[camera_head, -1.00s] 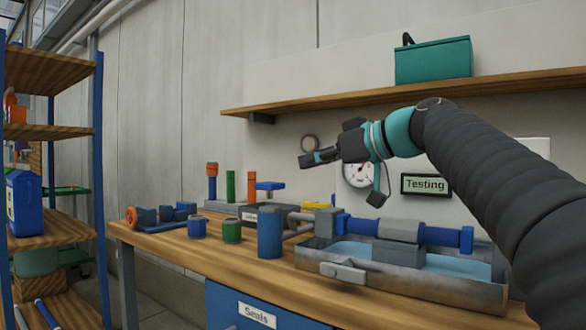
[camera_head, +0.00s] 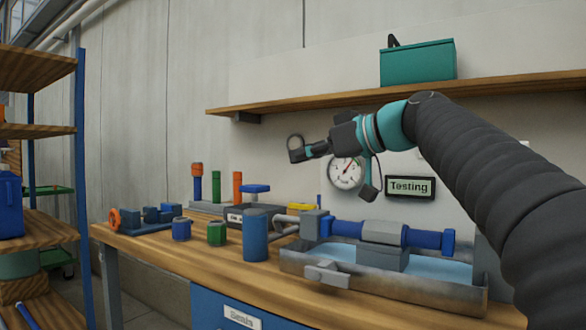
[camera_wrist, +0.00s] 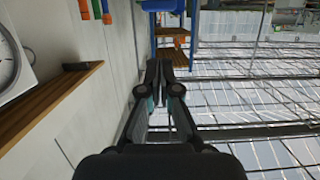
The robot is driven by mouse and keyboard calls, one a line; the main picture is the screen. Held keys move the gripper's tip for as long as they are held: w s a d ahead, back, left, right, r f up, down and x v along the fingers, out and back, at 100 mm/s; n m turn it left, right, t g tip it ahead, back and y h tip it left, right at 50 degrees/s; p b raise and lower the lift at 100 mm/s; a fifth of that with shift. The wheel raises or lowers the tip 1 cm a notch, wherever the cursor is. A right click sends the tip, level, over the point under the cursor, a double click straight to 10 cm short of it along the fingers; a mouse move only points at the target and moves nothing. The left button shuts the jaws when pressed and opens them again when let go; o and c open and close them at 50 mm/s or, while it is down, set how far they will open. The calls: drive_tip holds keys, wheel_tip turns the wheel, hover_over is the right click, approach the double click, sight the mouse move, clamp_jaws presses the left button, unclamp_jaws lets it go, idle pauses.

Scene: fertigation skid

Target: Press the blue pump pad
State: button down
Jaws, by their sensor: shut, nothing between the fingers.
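A flat blue pad (camera_head: 255,188) on a short post stands above a dark box (camera_head: 250,213) with a label, toward the back of the bench; it looks like the pump pad. My gripper (camera_head: 297,155) is in the air, above and to the right of the pad, pointing left in the head view. Its fingers are shut and empty, which also shows in the wrist view (camera_wrist: 160,68). A round gauge (camera_head: 346,172) and a "Testing" sign (camera_head: 409,187) are on the wall behind my arm.
A metal tray (camera_head: 385,290) with a blue-and-grey pipe assembly (camera_head: 384,232) is on the bench's right. A blue cylinder (camera_head: 255,240), green cap (camera_head: 216,234) and blue cap (camera_head: 181,229) stand in front of the pad. A wooden shelf (camera_head: 300,101) runs above.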

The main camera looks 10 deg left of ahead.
wheel_tip(320, 180, up, 2)
drive_tip(key=shift+a+p, duration=0.1)
drive_tip(key=shift+p, duration=0.45)
drive_tip(key=p, duration=0.1)
hover_over(261, 186)
drive_tip(key=shift+w+f, duration=0.2)
drive_tip(key=shift+f, duration=0.4)
drive_tip(key=shift+w+f, duration=0.15)
drive_tip(key=shift+f, duration=0.45)
wheel_tip(261, 186, down, 2)
drive_tip(key=shift+f+b, duration=0.25)
drive_tip(key=shift+b, duration=0.25)
drive_tip(key=shift+f, duration=0.8)
